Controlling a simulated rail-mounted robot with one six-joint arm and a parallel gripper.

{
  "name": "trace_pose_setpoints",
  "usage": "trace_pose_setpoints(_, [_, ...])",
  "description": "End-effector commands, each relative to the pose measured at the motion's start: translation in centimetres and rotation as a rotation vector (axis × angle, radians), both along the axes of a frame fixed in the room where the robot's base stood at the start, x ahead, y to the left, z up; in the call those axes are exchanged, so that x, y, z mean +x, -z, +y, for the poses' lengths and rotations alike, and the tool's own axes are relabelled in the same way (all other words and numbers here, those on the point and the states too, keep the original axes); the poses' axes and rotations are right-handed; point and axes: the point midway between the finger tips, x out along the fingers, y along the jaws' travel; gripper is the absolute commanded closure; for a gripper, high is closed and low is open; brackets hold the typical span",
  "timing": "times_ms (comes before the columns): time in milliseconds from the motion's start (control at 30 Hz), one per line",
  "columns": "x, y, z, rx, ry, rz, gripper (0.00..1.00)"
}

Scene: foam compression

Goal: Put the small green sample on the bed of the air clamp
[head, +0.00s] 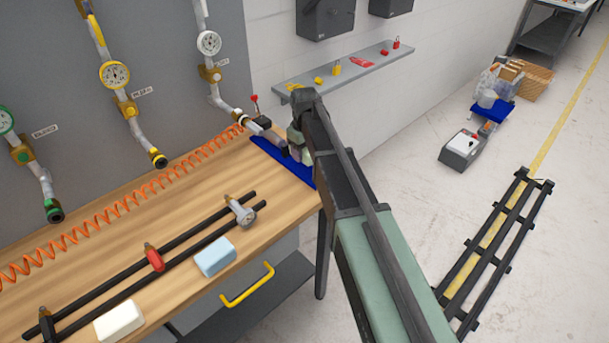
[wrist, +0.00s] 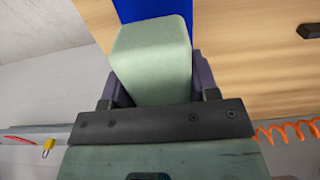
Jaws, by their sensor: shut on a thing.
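My gripper (head: 299,148) is at the far right end of the wooden bench, over or beside a blue mat (head: 270,150). In the wrist view my gripper (wrist: 160,82) is shut on the small green sample (wrist: 150,58), a pale green block with a finger on each side. Part of the blue surface (wrist: 150,9) shows beyond the block. In the head view my arm and gripper hide most of the sample, and I cannot tell whether it touches the mat. A dark device with a red-knobbed lever (head: 255,99) stands beside the mat; I cannot tell whether it is the air clamp.
Two dark rails carry a red knob (head: 153,257) and a grey gauge fitting (head: 242,210). A light blue block (head: 215,257) and a white block (head: 119,321) lie in front. A coiled orange hose (head: 130,197) runs along the bench back. A wall shelf (head: 360,68) holds padlocks.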

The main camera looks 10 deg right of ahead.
Motion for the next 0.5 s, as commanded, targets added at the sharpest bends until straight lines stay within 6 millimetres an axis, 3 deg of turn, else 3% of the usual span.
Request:
trace_pose_setpoints(100, [0.0, 0.5, 0.0, 0.0, 0.0, 0.0, 0.68])
trace_pose_setpoints(300, [0.0, 4.5, 0.0, 0.0, 0.0, 0.0, 0.68])
trace_pose_setpoints(500, [0.0, 4.0, 0.0, 0.0, 0.0, 0.0, 0.68])
